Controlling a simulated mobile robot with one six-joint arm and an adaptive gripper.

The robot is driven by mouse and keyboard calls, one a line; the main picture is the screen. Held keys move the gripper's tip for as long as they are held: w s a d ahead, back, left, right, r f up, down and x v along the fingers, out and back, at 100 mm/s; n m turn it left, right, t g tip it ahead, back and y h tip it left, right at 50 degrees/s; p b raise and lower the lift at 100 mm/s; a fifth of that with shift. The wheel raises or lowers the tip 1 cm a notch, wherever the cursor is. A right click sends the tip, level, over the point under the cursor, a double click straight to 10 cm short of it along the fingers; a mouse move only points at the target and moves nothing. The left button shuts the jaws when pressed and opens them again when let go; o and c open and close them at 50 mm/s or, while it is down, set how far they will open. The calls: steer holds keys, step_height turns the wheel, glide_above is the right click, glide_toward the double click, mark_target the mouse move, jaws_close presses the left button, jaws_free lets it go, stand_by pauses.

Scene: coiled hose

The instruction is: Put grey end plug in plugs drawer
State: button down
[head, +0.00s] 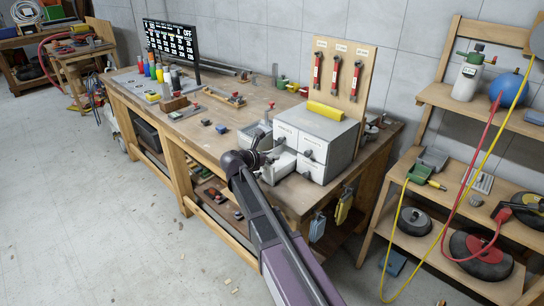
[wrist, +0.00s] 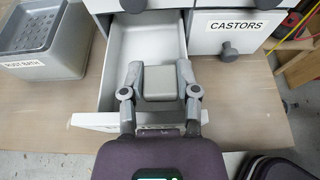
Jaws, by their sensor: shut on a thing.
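In the wrist view my gripper (wrist: 160,76) is shut on the grey end plug (wrist: 160,84), a squarish grey block held between the two fingers. The plug is over the open white drawer (wrist: 117,62), whose inside looks empty where it shows. The drawer front's label is mostly hidden behind my gripper, so I cannot read it. In the head view the open drawer (head: 280,165) sticks out of the lower left of the grey cabinet (head: 335,135). My gripper reaches it from the front; the plug cannot be made out there.
A grey "RUST BATH" tub (wrist: 40,68) stands left of the drawer. The shut "CASTORS" drawer (wrist: 225,44) with a dark knob is on the right. A yellow block (head: 325,111) lies on the cabinet top. A shelf with hoses (head: 480,170) stands at the right.

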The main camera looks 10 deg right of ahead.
steer(key=shift+f+b, duration=0.35)
steer(key=shift+f, duration=0.15)
steer(key=shift+c, duration=1.3)
jaws_free()
steer(key=shift+s+r, duration=0.1)
steer(key=shift+r, duration=0.05)
